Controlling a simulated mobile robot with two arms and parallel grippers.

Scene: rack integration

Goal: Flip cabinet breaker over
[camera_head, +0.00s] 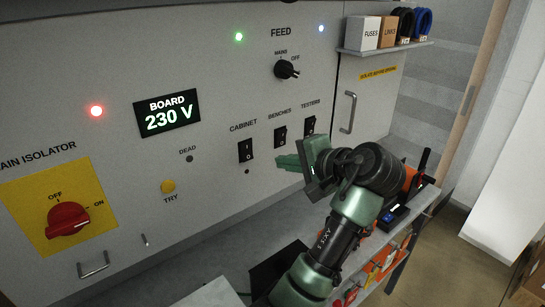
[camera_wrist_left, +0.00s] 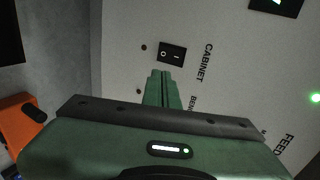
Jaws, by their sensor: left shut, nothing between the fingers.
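The cabinet breaker (camera_head: 245,151) is a black rocker switch under the CABINET label on the grey panel. It also shows in the left wrist view (camera_wrist_left: 172,53), with its O and line marks visible; I cannot tell which side is pressed in. My left gripper (camera_head: 282,162) is shut and empty, its green fingers together to the right of the breaker in the head view. In the left wrist view the fingertips (camera_wrist_left: 166,74) point at the breaker's lower edge, and a small gap seems to remain. My right gripper is not in view.
The benches breaker (camera_head: 280,136) and testers breaker (camera_head: 310,125) sit close to the right. The display (camera_head: 168,113) reads BOARD 230 V. The red main isolator knob (camera_head: 68,219) points to ON. A shelf (camera_head: 385,48) with boxes is at the upper right.

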